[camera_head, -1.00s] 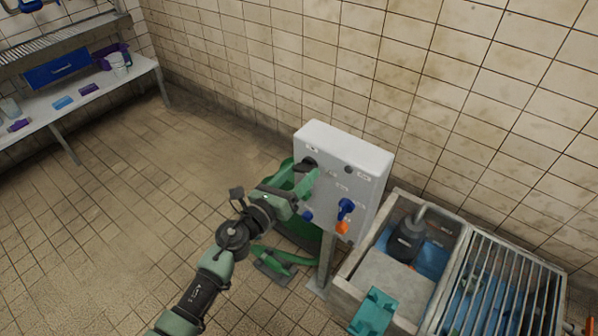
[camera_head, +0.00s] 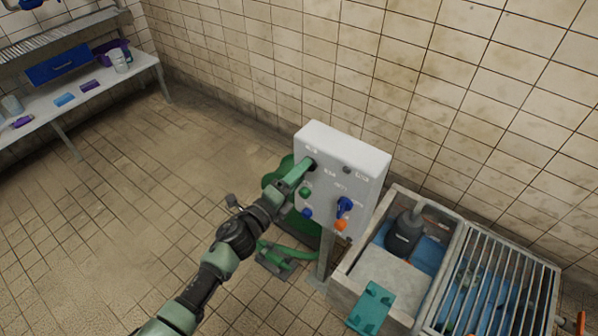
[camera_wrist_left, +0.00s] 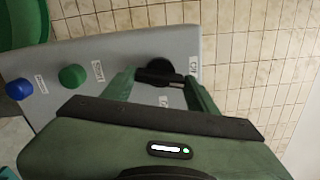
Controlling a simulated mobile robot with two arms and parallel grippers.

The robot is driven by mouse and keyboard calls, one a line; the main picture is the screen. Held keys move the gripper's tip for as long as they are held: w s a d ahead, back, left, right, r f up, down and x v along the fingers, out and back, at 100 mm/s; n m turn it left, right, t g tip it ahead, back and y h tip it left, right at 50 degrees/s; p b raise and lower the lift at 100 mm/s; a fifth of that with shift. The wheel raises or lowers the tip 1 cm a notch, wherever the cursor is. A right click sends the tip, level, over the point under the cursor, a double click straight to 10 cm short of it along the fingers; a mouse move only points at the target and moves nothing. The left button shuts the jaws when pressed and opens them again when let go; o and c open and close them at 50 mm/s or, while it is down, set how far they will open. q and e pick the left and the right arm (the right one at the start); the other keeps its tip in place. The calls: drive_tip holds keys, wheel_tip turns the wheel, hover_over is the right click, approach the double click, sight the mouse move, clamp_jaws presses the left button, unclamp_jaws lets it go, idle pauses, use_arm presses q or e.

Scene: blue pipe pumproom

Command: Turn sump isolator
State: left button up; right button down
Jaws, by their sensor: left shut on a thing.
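A grey control box (camera_head: 352,150) stands on a post at the middle of the head view. A black rotary knob (camera_wrist_left: 158,72) is on its face, near one end in the left wrist view. My left gripper (camera_head: 305,165) is at the box's upper left corner and covers most of that knob in the head view. In the left wrist view, my left gripper's fingers (camera_wrist_left: 160,84) are on either side of the knob, shut on it. My right gripper is not in view.
A green button (camera_head: 305,191), a blue button (camera_head: 307,213), a blue lever (camera_head: 344,206) and an orange part (camera_head: 341,225) are on the same face. A sump basin (camera_head: 402,262) with a pump and a grating (camera_head: 505,280) lie to the right. Open floor lies left.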

use_arm(q)
drive_tip(key=shift+n+p, duration=0.4)
drive_tip(key=shift+n, duration=1.2)
drive_tip(key=shift+f, duration=0.1)
drive_tip(key=o, duration=1.4)
drive_tip(key=shift+c, duration=0.2)
drive_tip(key=shift+s+a, duration=0.1)
drive_tip(key=v, duration=0.7)
drive_tip(key=shift+s+a, duration=0.2)
drive_tip(key=shift+s, duration=0.05)
